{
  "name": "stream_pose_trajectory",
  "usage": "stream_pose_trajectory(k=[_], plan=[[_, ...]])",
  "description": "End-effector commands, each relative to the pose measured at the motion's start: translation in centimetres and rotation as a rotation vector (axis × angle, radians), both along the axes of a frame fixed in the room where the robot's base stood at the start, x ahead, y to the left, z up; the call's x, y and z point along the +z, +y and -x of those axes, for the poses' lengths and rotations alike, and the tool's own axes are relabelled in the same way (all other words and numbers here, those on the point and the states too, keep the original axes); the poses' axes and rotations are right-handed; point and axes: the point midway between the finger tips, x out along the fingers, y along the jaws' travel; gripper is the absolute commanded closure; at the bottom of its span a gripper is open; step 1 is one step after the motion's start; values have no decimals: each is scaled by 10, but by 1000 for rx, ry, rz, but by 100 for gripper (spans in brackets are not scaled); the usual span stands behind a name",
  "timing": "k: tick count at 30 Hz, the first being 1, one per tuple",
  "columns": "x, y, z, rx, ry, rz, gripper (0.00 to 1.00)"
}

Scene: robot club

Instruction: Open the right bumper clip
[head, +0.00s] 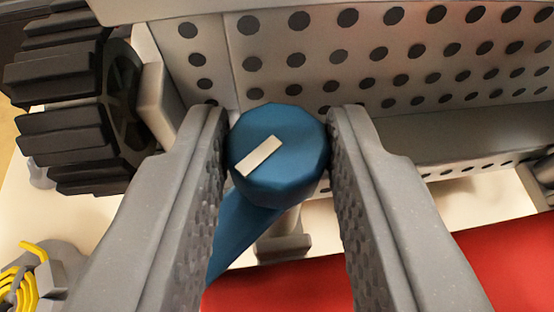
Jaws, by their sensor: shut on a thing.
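A blue round knob (290,175) with a pale bar mark on its face is in the middle of the head view. A blue arm (238,232) runs from it down and to the left. My gripper (278,150) has its two grey fingers on the left and right sides of the knob, shut on it. The pale mark slants up to the right. The left finger hides part of the blue arm. I cannot tell from this view whether the blue piece is the right bumper clip.
A grey perforated metal panel (345,62) stands just behind the knob. A black treaded wheel (75,100) is at the upper left. A red surface (300,285) lies below. A grey part with yellow wires (30,280) sits at the lower left.

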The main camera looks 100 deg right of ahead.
Motion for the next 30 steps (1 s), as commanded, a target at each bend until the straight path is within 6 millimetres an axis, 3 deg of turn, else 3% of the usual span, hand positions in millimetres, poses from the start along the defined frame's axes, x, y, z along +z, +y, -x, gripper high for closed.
stream_pose_trajectory(k=[10,11,13,30], plan=[[2,-2,-1,-1,-4,1,95],[2,-2,-1,-1,-4,1,70],[2,-1,-1,-2,-4,1,51],[1,0,0,1,-1,0,51]])
